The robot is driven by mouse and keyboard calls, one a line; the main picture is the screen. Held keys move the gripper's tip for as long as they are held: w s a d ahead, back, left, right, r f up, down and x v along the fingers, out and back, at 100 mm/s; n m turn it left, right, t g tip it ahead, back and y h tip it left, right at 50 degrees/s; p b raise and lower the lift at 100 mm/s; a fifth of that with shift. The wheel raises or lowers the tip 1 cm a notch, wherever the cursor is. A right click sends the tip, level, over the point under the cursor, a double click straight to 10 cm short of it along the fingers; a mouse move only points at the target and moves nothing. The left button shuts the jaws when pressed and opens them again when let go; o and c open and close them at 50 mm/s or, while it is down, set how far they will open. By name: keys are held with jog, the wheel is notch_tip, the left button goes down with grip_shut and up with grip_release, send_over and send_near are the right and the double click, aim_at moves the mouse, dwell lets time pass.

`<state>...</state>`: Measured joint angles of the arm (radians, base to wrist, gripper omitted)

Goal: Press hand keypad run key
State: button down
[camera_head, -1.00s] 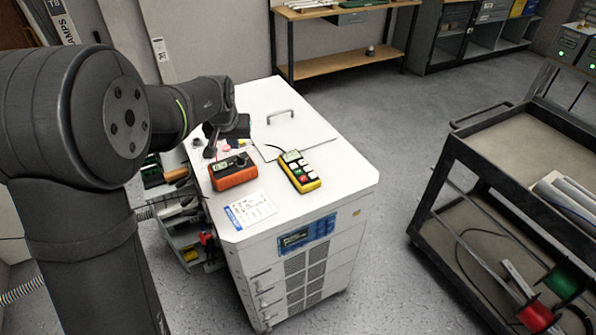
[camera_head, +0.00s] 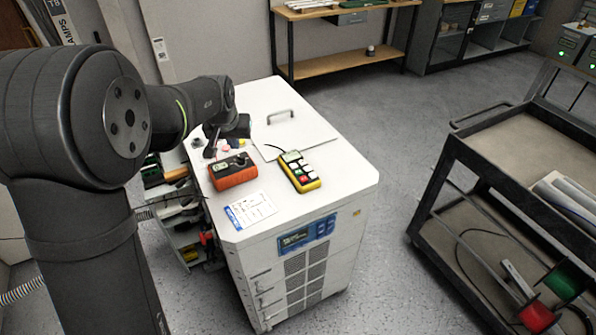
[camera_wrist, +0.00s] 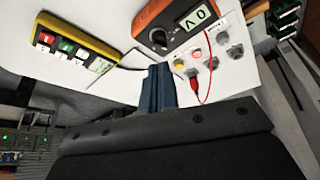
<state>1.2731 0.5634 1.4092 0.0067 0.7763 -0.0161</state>
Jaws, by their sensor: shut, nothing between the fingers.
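The hand keypad (camera_head: 299,171) is a yellow and black box lying on the white cabinet top, right of the orange meter. In the wrist view the keypad (camera_wrist: 75,40) shows red, green and white keys; their labels are too small to read. The green key (camera_wrist: 66,46) is uncovered. My gripper (camera_wrist: 158,82) is shut and empty, its two dark blue fingers together. In the wrist view the fingertips lie right of the keypad, apart from it, over the white top. In the head view my wrist mostly hides the gripper, which is left of the keypad.
The orange meter (camera_head: 234,171) stands beside the keypad; colored terminals and a red lead (camera_wrist: 207,84) are close to my fingers. A black cable runs from the keypad. A handle (camera_head: 280,115) rises behind. A printed card (camera_head: 251,209) lies in front.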

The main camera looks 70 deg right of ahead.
dwell(0.7)
jog(key=m+t+h, duration=0.1)
jog(key=m+t, duration=0.1)
jog(key=t, duration=0.4)
send_over(298, 172)
jog(key=s, duration=0.1)
jog(key=shift+a+r, duration=0.25)
jog(key=shift+a, duration=0.1)
jog(key=shift+f, duration=4.4)
jog(key=shift+f, duration=0.15)
jog(key=shift+f, duration=0.3)
